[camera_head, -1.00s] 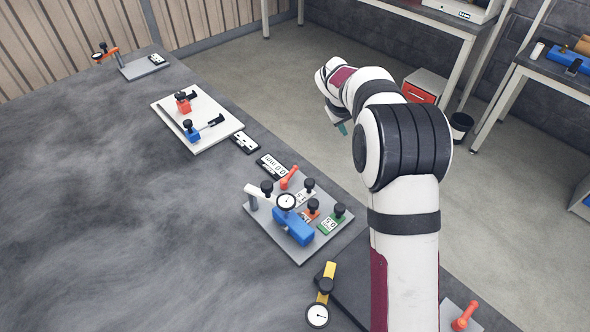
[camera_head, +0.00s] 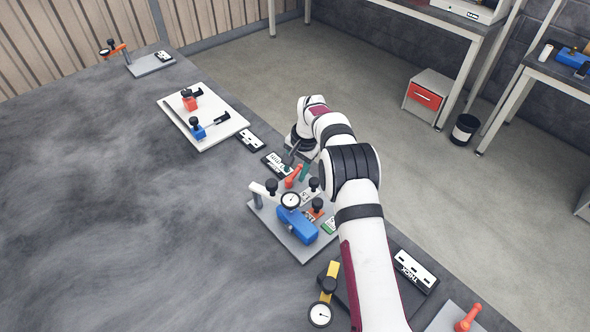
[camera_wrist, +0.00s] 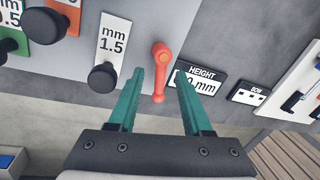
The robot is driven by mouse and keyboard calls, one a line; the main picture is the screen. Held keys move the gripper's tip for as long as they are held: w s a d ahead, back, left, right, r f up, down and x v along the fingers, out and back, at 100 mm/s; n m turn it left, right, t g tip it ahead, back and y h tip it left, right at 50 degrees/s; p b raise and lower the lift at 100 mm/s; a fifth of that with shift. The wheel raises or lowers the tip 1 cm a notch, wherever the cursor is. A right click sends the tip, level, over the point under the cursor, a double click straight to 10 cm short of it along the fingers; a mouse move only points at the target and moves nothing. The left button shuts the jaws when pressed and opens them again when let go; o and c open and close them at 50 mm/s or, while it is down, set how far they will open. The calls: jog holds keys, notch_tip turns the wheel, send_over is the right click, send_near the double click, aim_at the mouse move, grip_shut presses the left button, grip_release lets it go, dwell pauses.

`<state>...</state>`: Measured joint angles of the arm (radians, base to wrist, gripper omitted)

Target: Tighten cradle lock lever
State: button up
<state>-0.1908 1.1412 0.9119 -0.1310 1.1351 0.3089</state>
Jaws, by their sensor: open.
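An orange lever (camera_head: 292,177) stands at the far edge of a grey fixture plate (camera_head: 270,230) in the head view. In the wrist view the same orange lever (camera_wrist: 161,66) has its round hub at the top and its arm pointing down the picture. My gripper (camera_wrist: 159,74) is open, with its two green fingers on either side of the lever, the arm between them. I cannot tell whether a finger touches it. In the head view my gripper (camera_head: 297,160) hangs just beyond the lever, partly hidden by my wrist.
The fixture plate also bears a blue block (camera_head: 297,228), a dial gauge (camera_head: 290,200) and black knobs. A HEIGHT label (camera_wrist: 200,78) lies close beside the right finger. Another red-orange lever (camera_head: 468,317) stands at the bottom right. The table's left side is clear.

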jog(key=shift+f, duration=0.25)
jog(key=shift+c, duration=0.3)
grip_shut()
